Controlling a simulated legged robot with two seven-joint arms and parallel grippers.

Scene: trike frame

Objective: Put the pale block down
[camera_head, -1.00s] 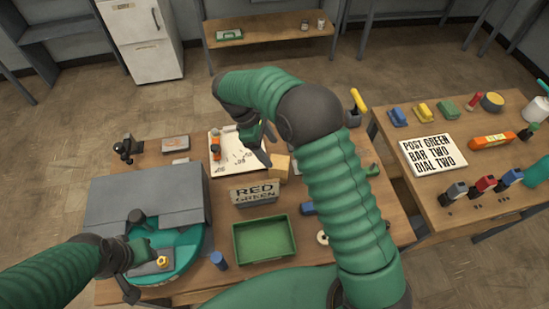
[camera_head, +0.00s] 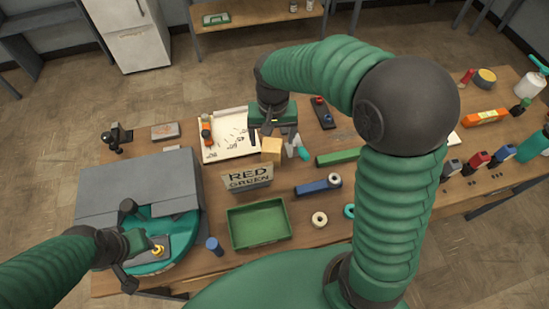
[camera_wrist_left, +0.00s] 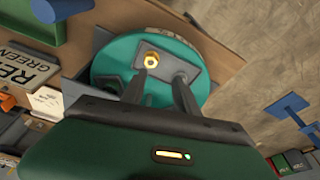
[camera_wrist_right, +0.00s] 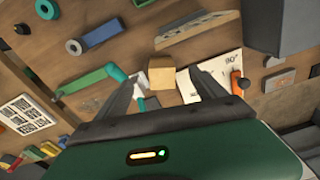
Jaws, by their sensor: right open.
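The pale block (camera_head: 271,149) is a small tan cube behind the red/green sign (camera_head: 248,177). In the right wrist view the pale block (camera_wrist_right: 161,74) shows ahead of and between the spread fingers. My right gripper (camera_head: 274,145) is open and points down over it. I cannot tell whether a finger touches the block; its underside is hidden. My left gripper (camera_head: 146,247) is at the teal round base (camera_head: 185,253). In the left wrist view its fingers (camera_wrist_left: 166,78) stand apart, near a brass nut (camera_wrist_left: 151,60) on a grey plate.
A green tray (camera_head: 258,226) stands in front of the sign. A white sheet (camera_head: 232,149) lies left of the block. A green bar (camera_head: 338,157), blue bar (camera_head: 312,188) and ring (camera_head: 319,219) lie to the right. A grey housing (camera_head: 140,188) stands at left.

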